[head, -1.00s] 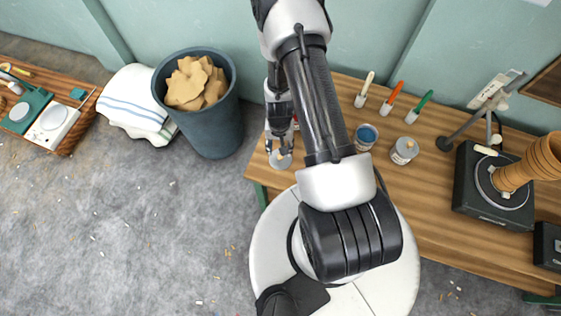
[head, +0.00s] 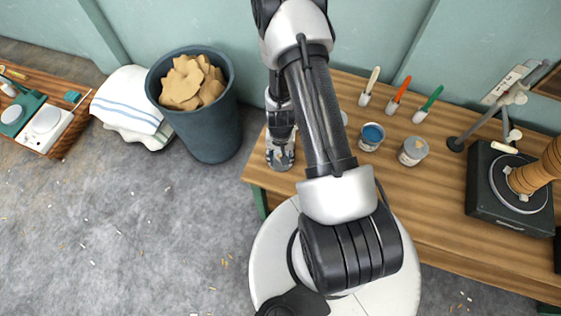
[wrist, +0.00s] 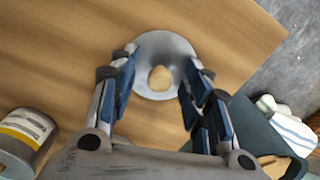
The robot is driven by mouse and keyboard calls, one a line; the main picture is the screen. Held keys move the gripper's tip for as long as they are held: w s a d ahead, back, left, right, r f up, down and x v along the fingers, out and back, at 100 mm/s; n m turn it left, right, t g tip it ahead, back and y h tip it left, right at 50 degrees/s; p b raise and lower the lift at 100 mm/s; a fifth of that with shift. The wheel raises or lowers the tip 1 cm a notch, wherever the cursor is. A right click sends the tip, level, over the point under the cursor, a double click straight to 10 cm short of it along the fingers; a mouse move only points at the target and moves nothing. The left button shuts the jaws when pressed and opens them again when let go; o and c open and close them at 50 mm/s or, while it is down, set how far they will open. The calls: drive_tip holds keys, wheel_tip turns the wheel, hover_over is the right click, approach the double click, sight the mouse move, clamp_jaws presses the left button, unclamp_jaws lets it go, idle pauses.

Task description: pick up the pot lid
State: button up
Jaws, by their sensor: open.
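The pot lid (wrist: 177,50) is a round grey disc with a pale wooden knob (wrist: 160,78). It lies on the wooden table, near a corner, in the wrist view. My gripper (wrist: 163,68) is open above it, with one blue-padded finger on each side of the knob and a gap to each. I cannot tell how far the fingertips are above the lid. In the head view my gripper (head: 280,158) is over the table's left end and largely hides the lid.
Paint tins stand on the table (head: 440,205), one with blue paint (head: 371,137) and one grey (head: 413,151). Several brushes and a turntable (head: 512,190) are further right. A dark bin (head: 212,134) of tan pieces stands left of the table, beside folded towels (head: 128,100).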

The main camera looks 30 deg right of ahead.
drive_tip(key=shift+r, duration=0.1)
clamp_jaws()
idle(0.4)
drive_tip(key=shift+r, duration=0.15)
wheel_tip(320, 180, up, 20)
drive_tip(key=p, duration=1.5)
drive_tip(key=shift+p, duration=0.3)
drive_tip(key=shift+f, duration=0.2)
